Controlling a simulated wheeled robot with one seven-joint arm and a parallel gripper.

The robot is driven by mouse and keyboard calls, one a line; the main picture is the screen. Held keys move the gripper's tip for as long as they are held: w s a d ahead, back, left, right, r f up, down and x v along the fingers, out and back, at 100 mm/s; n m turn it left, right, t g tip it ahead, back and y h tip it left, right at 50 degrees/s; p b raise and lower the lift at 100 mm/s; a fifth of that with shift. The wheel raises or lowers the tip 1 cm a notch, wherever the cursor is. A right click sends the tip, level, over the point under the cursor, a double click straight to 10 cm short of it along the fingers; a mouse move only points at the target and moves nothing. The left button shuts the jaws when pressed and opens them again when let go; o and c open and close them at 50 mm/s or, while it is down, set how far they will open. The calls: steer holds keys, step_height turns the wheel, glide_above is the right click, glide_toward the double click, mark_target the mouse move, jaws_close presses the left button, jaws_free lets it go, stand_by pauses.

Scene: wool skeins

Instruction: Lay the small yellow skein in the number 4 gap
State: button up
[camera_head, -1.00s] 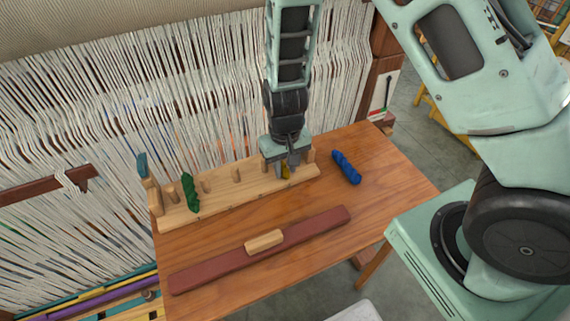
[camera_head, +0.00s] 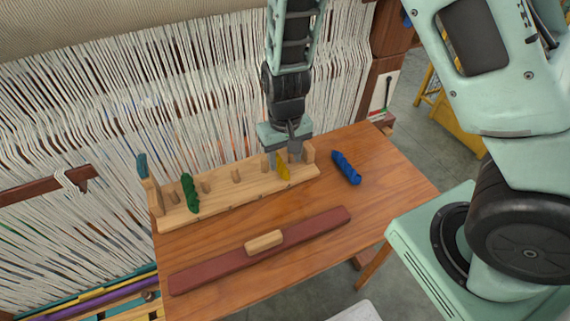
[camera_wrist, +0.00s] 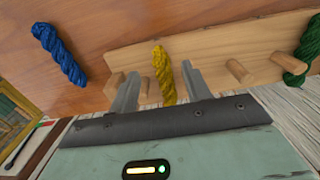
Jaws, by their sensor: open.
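The small yellow skein (camera_head: 283,171) lies across the wooden peg rack (camera_head: 222,199), near its right end in the head view, between a peg and the right end post. In the wrist view, the yellow skein (camera_wrist: 164,76) lies between my two fingers. My gripper (camera_head: 284,160) is open just above the rack, with a finger on each side of the skein and visible space beside it. My gripper also shows in the wrist view (camera_wrist: 160,72). No gap numbers can be read.
A green skein (camera_head: 190,192) lies in a gap toward the rack's left end. A blue skein (camera_head: 346,168) lies on the table (camera_head: 385,190) right of the rack. A red-brown bar (camera_head: 215,269) with a wooden handle lies in front. Loom threads hang close behind.

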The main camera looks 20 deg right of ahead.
step_height(320, 180, up, 8)
steer(key=s+a+r+n, duration=0.3)
steer(key=s+r+n, duration=0.1)
steer(key=s, duration=0.6)
steer(key=s+a+r+n, duration=0.3)
steer(key=s+r, duration=0.2)
steer(key=s, duration=0.5)
steer(key=shift+a+r+n+y, duration=0.15)
steer(key=shift+r+n+y, duration=0.15)
steer(key=shift+r+n, duration=0.1)
